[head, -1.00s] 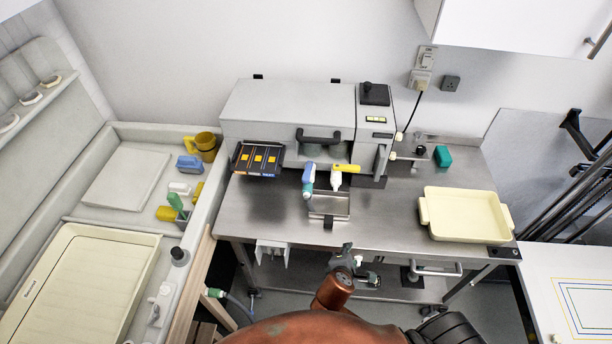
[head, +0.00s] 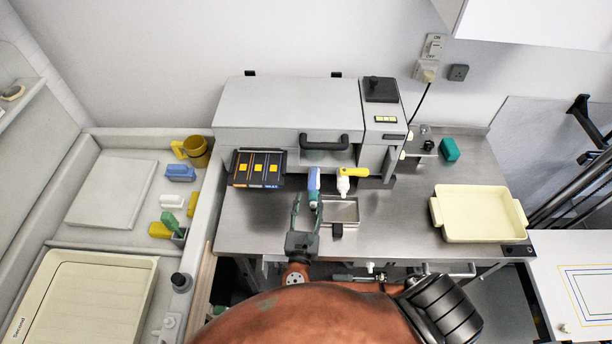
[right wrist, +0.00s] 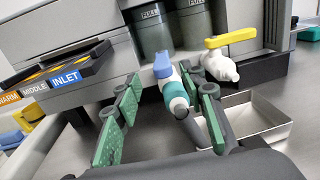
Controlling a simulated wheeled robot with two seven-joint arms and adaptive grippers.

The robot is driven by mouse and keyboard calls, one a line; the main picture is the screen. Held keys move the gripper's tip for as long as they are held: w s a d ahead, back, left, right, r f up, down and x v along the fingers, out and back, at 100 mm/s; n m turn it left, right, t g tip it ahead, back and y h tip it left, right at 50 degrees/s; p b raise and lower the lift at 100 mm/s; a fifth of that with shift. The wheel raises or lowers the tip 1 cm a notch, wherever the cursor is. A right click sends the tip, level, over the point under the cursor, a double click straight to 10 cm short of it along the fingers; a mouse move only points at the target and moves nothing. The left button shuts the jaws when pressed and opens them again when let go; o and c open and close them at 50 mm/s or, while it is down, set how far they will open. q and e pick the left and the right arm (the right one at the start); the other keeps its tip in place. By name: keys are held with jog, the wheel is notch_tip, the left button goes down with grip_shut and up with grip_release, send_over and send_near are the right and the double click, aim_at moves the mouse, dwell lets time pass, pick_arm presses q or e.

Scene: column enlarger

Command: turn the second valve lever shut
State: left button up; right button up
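Two valves stick out below the front of the grey machine. One has a blue lever (head: 313,181) pointing toward me, over a white and teal body. The other has a yellow lever (head: 353,172) pointing right, across its white body. Both also show in the right wrist view, the blue lever (right wrist: 163,65) left of the yellow lever (right wrist: 230,39). My right gripper (head: 307,207) is open and empty in front of the blue lever. In the wrist view its green-padded fingers (right wrist: 170,92) lie either side of that lever's line, with no clear contact. My left gripper is out of view.
A steel tray (head: 338,224) sits under the valves. A black rack labelled INLET, MIDDLE and WARM (right wrist: 62,78) is close on the left. A cream tray (head: 437,215) stands at the right of the steel bench.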

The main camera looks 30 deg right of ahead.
aim_at(311, 190)
jog(key=x, duration=0.6)
jog(key=shift+d+r, duration=0.1)
jog(key=shift+d, duration=0.05)
jog(key=shift+w+d, duration=0.35)
jog(key=c, duration=0.8)
grip_shut()
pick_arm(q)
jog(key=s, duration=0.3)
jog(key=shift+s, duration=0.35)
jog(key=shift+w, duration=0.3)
